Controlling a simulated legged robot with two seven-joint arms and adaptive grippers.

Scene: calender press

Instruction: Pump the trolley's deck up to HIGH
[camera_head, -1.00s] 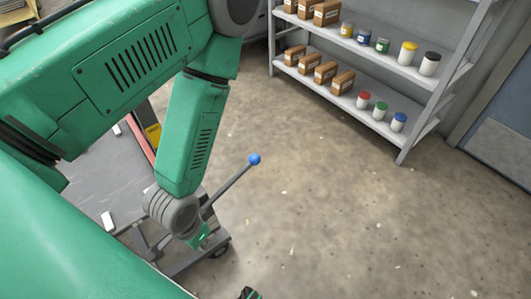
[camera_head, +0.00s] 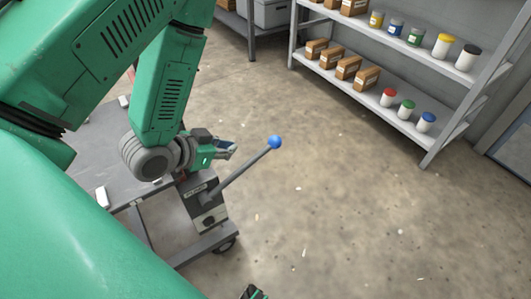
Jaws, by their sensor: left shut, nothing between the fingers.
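The trolley's grey deck (camera_head: 90,150) is at the left, partly hidden behind my green arm. A dark pump unit (camera_head: 204,207) with a label and a round dial stands at its near right end. A grey pump lever (camera_head: 240,170) slants up to the right from it, ending in a blue ball knob (camera_head: 275,142). My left gripper (camera_head: 232,150) is shut and empty, left of the knob and above the lever's middle in the picture; I see no contact. A small dark and green tip at the bottom edge seems to be my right gripper (camera_head: 253,292), mostly cut off.
A grey shelf rack (camera_head: 370,98) at the upper right holds brown boxes and several jars with coloured lids. A grey bin (camera_head: 275,12) sits at the top on another rack. The concrete floor (camera_head: 350,220) right of the trolley is clear.

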